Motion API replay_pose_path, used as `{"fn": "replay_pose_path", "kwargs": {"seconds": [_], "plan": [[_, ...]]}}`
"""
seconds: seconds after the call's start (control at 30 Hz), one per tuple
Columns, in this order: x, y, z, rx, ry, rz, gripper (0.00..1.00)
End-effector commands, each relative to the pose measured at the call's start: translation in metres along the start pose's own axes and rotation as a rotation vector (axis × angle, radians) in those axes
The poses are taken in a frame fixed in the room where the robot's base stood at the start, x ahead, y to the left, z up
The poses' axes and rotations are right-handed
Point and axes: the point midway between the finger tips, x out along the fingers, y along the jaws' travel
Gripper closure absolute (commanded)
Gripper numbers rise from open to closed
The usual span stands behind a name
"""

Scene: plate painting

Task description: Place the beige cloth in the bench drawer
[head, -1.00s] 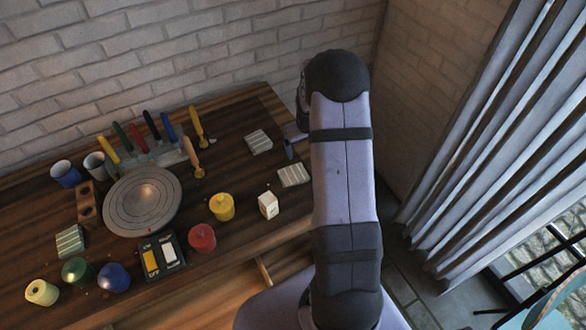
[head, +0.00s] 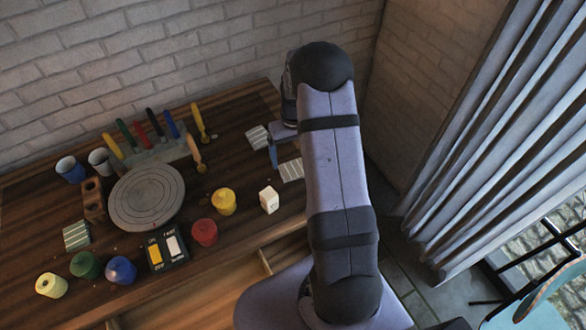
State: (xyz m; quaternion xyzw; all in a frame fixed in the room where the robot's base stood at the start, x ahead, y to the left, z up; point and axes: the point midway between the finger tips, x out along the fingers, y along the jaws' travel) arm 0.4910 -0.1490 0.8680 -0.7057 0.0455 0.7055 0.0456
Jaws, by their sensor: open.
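Two pale, striped folded cloths lie on the right part of the bench, one further back (head: 256,137) and one nearer (head: 292,170). A greenish striped cloth (head: 76,236) lies at the left. I cannot tell for certain which cloth is the beige one. My gripper (head: 273,150) is open, above the bench by the two pale cloths, with a blue-grey finger showing between them. My arm hides the rest of it and part of the nearer cloth's right side. The bench drawer (head: 264,262) is pulled out at the front edge, its inside partly visible.
A round grey wheel (head: 146,197) stands mid-bench, with a rack of coloured tools (head: 160,150) behind it. Yellow (head: 225,202), red (head: 204,233), blue (head: 121,270) and green (head: 85,266) pots, a white block (head: 269,200) and a switch box (head: 166,250) stand towards the front.

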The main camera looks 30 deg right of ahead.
Motion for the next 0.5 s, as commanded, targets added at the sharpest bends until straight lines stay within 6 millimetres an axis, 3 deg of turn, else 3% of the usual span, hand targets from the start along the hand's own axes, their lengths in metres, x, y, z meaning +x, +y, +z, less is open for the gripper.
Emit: {"fn": "replay_pose_path", "kwargs": {"seconds": [0.5], "plan": [[0.045, -0.002, 0.004, 0.0, -0.002, 0.0, 0.12]]}}
